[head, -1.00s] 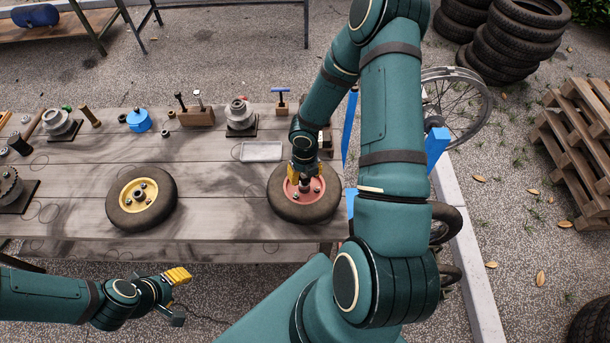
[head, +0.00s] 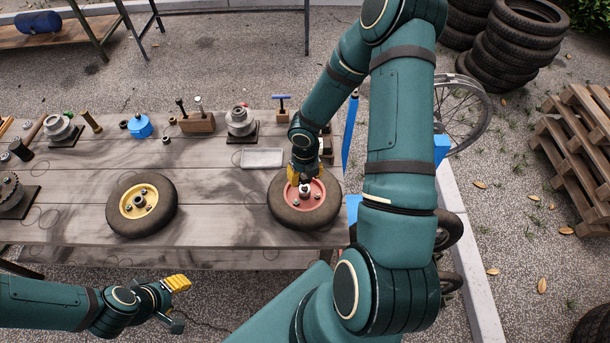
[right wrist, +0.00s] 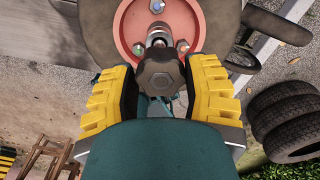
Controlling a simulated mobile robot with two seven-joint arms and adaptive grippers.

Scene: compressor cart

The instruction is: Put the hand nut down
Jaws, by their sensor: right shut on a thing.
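The hand nut (right wrist: 161,76) is a dark lobed knob between the yellow fingers of my right gripper (right wrist: 161,92) in the right wrist view. The gripper is shut on it. In the head view, my right gripper (head: 304,175) is over the back part of the red-hubbed wheel (head: 285,206), which lies flat on the bench. The wheel's metal centre (right wrist: 157,38) shows just beyond the nut; I cannot tell whether they touch. My left gripper (head: 177,302) is open and empty in front of the bench.
A yellow-hubbed wheel (head: 164,219) lies on the wooden bench (head: 225,215). A shallow grey tray (head: 262,158) is behind and between the wheels. Pulleys, a blue part (head: 140,127) and a tool block (head: 197,123) line the back. Bare planks separate the wheels.

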